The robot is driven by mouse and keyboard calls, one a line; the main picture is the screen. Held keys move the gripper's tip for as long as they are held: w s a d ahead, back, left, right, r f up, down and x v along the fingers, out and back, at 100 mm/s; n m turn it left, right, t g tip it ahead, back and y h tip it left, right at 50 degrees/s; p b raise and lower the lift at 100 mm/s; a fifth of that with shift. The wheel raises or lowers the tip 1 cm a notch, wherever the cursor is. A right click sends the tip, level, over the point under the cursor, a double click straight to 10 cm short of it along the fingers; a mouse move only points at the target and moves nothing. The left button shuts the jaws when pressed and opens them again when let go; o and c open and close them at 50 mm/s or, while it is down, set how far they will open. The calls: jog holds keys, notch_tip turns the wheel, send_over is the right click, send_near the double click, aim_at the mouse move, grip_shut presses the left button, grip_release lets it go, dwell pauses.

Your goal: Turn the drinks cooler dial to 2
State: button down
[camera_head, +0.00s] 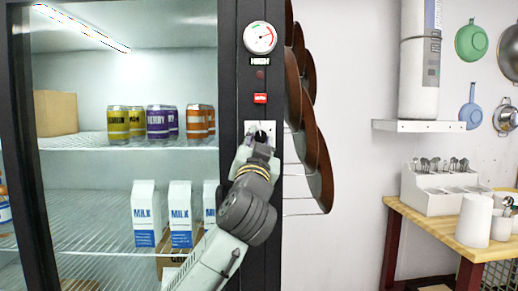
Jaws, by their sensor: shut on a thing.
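The drinks cooler (236,60) stands at the left, with a black frame and a glass front. On its right-hand post is the dial, a small black knob (263,125) on a pale square plate (277,128). My gripper (261,138) reaches up to the plate from below and is shut on the knob. The gripper and wrist cover the lower part of the plate. The dial's numbers and its pointer are too small or hidden to read.
Above the dial are a round gauge (260,38) and a red switch (260,98). Inside the cooler are cans (158,122) and milk cartons (146,212). Brown round pans (318,150) hang close to the right of the post. A wooden table (440,222) stands farther right.

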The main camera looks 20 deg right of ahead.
jog(key=n+y+b, duration=0.1)
jog(key=n, duration=0.1)
jog(key=n+t+y+b, duration=0.1)
jog(key=n, duration=0.3)
jog(key=shift+s+d+f+n+y+b, duration=0.1)
jog(key=shift+d+f+n+y+b, duration=0.1)
jog(key=shift+d+n+y+b, duration=0.15)
jog(key=n+y, duration=0.1)
jog(key=n, duration=0.1)
jog(key=n+y, duration=0.2)
jog(key=n, duration=0.1)
jog(key=n+y+b, duration=0.1)
jog(key=n, duration=0.2)
jog(key=shift+r+t, duration=0.25)
jog(key=shift+t, duration=0.15)
jog(key=shift+y, duration=0.35)
jog(key=c, duration=1.3)
grip_release()
jog(key=v, duration=1.2)
jog(key=shift+s+r, duration=0.1)
